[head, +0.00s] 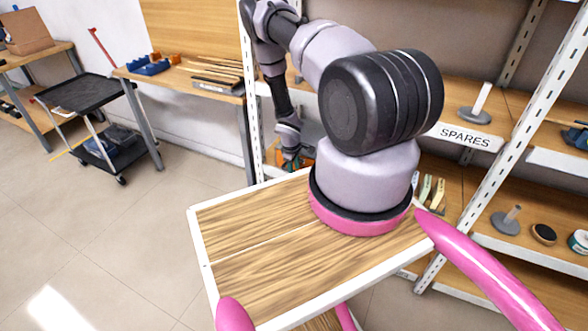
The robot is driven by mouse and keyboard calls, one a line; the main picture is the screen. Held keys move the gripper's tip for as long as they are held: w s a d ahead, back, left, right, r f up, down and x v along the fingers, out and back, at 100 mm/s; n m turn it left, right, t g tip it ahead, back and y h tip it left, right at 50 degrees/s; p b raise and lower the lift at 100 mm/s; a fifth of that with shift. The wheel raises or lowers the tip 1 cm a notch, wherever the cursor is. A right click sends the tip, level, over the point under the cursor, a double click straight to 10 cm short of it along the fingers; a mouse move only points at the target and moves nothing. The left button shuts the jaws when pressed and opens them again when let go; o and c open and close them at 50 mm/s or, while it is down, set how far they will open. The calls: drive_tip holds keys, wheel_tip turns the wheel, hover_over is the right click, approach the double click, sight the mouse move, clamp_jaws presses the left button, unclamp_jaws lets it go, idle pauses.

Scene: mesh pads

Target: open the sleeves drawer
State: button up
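No drawer marked sleeves can be made out in the head view. My arm reaches over my wooden top toward the shelving, and my gripper (291,163) points down at the shelving's left end, beyond the far edge of that top. The fingertips are small and dark against a cluttered patch of orange and teal, so I cannot tell whether they are open or hold anything. My arm's large joint hides much of the shelving's middle.
A shelf label reading SPARES (466,138) is at right, below a spindle (477,110). Lower shelves hold another spindle (507,219) and round rolls (543,234). A workbench (190,78) and black cart (80,92) stand at left. The floor (110,240) at front left is clear.

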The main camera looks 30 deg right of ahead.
clamp_jaws()
idle(1.4)
